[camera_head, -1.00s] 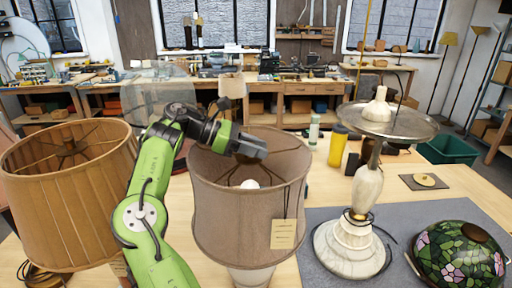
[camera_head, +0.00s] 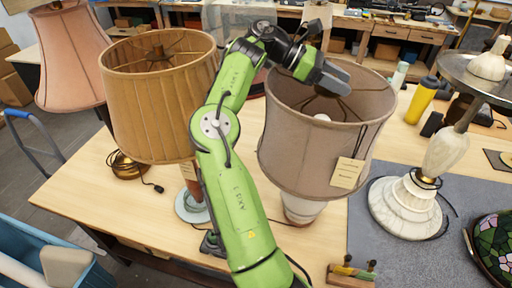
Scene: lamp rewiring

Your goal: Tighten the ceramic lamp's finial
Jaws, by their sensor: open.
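A lamp with a grey-brown drum shade (camera_head: 300,155) stands upright on the workbench. A tag (camera_head: 347,173) hangs on the shade, and its pale base (camera_head: 302,210) shows below. A white bulb (camera_head: 322,117) shows inside the shade's open top. My gripper (camera_head: 336,84) is over that opening, near the dark fitting at its middle. It is open and holds nothing that I can see. The finial cannot be made out; my gripper covers part of that area.
A tan pleated-shade lamp (camera_head: 160,110) and a pink-shaded lamp (camera_head: 70,55) stand left. A pale stone lamp (camera_head: 408,200) stands on a grey mat (camera_head: 390,262) at right, near a yellow bottle (camera_head: 421,100). A small wooden holder with tools (camera_head: 351,273) sits at the front edge.

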